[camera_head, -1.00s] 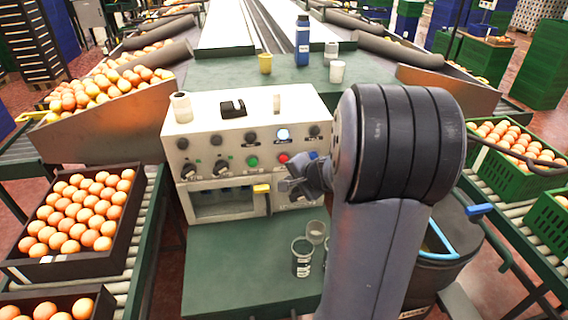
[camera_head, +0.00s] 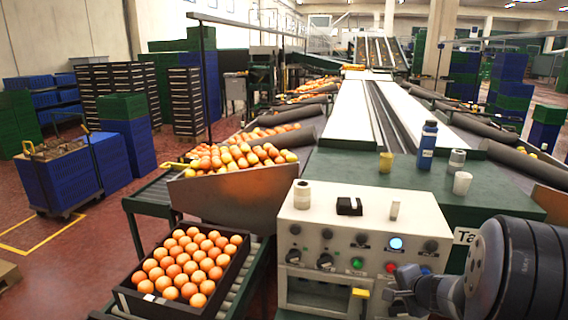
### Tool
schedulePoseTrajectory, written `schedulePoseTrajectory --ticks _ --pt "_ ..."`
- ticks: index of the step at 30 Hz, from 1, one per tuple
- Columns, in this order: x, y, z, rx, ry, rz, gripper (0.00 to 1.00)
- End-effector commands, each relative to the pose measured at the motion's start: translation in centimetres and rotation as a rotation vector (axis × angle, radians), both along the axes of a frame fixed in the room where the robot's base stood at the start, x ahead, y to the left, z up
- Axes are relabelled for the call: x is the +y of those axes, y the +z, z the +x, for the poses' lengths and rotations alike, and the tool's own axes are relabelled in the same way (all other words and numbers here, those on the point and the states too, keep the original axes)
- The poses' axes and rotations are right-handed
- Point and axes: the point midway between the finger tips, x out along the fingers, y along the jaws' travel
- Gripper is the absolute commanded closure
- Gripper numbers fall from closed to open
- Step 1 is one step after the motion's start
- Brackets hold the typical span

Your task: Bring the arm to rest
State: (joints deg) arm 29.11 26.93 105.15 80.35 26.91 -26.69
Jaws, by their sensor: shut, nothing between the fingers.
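My arm (camera_head: 525,268) shows at the lower right, folded, with its dark rounded joint cut off by the picture's edge. My gripper (camera_head: 397,291) is at the left end of that arm, in front of the lower right part of the white control box (camera_head: 335,222). It is small in the picture and its fingers look shut and empty. I cannot tell whether it touches the box. The lower part of the arm is out of view.
A dark crate of oranges (camera_head: 123,303) sits on a roller conveyor at the lower left. A blue bottle (camera_head: 427,146), a yellow cup (camera_head: 386,162) and a white cup (camera_head: 462,183) stand on the green table behind the box. Open red floor (camera_head: 75,225) lies at the left.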

Motion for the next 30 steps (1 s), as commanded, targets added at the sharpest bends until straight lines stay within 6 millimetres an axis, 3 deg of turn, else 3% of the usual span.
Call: schedulePoseTrajectory --ticks 15,30 --pt "1.4 -0.1 -4.9 -0.002 -0.002 -0.002 1.00" --pt "1.7 0.1 -5.9 0.000 -0.001 -0.001 1.00"
